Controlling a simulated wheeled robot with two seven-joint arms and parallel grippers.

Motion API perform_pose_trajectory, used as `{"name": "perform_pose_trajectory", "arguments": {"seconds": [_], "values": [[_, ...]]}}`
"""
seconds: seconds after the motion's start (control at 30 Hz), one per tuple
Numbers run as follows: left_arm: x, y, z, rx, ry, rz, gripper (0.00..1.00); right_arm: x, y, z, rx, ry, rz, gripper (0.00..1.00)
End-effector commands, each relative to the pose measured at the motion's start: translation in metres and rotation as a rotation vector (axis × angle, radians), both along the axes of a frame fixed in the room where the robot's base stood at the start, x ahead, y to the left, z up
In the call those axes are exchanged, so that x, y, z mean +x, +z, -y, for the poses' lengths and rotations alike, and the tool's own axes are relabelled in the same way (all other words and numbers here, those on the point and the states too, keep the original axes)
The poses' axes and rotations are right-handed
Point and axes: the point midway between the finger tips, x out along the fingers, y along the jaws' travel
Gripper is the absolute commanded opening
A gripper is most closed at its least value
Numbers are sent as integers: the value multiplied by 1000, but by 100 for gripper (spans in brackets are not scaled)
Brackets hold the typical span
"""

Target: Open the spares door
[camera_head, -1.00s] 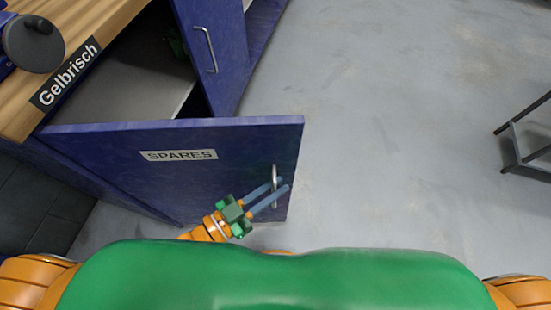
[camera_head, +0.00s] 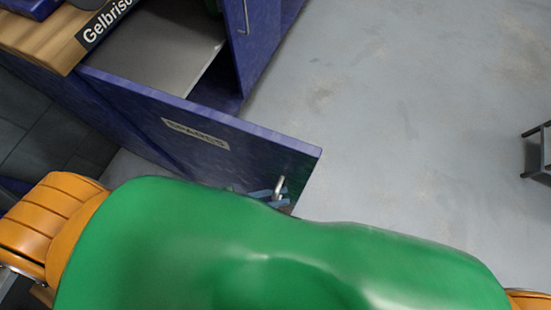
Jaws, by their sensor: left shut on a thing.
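The spares door (camera_head: 230,150) is a blue panel with a white SPARES label (camera_head: 196,134). It stands swung out from the cabinet, and the grey inside shelf (camera_head: 150,60) shows behind it. The door's metal handle (camera_head: 279,187) is near its free edge, at the right. My left gripper (camera_head: 272,193) is shut on the handle; only its blue-grey fingers show, and my green body hides the rest of it. My right gripper is out of view.
A second blue door (camera_head: 254,40) with a metal handle stands at the top middle. A wooden worktop (camera_head: 45,38) with a Gelbrisch sign (camera_head: 104,20) is at the upper left. A dark metal stand (camera_head: 537,150) is at the right edge. The grey floor between is clear.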

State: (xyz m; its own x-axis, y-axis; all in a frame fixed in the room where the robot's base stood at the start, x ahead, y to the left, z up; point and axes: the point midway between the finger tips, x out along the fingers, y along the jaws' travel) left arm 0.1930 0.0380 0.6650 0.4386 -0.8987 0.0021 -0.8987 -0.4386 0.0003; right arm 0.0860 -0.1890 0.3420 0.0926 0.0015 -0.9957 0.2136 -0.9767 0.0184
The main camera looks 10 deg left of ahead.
Motion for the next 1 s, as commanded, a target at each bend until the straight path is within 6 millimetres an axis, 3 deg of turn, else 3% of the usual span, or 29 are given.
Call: {"name": "perform_pose_trajectory", "arguments": {"seconds": [0.07,0.1,0.13,0.43,0.8,1.0], "values": [[0,-1,0,2,0,-2,0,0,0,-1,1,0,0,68],[0,-1,0,2,0,-2,20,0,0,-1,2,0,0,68],[0,-1,0,2,0,-2,27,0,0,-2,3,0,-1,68],[-1,-1,-1,3,0,-1,27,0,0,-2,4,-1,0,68],[-30,-2,-60,5,0,-4,27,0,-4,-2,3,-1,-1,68],[-31,-1,-64,2,0,-1,27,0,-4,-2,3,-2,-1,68]]}}
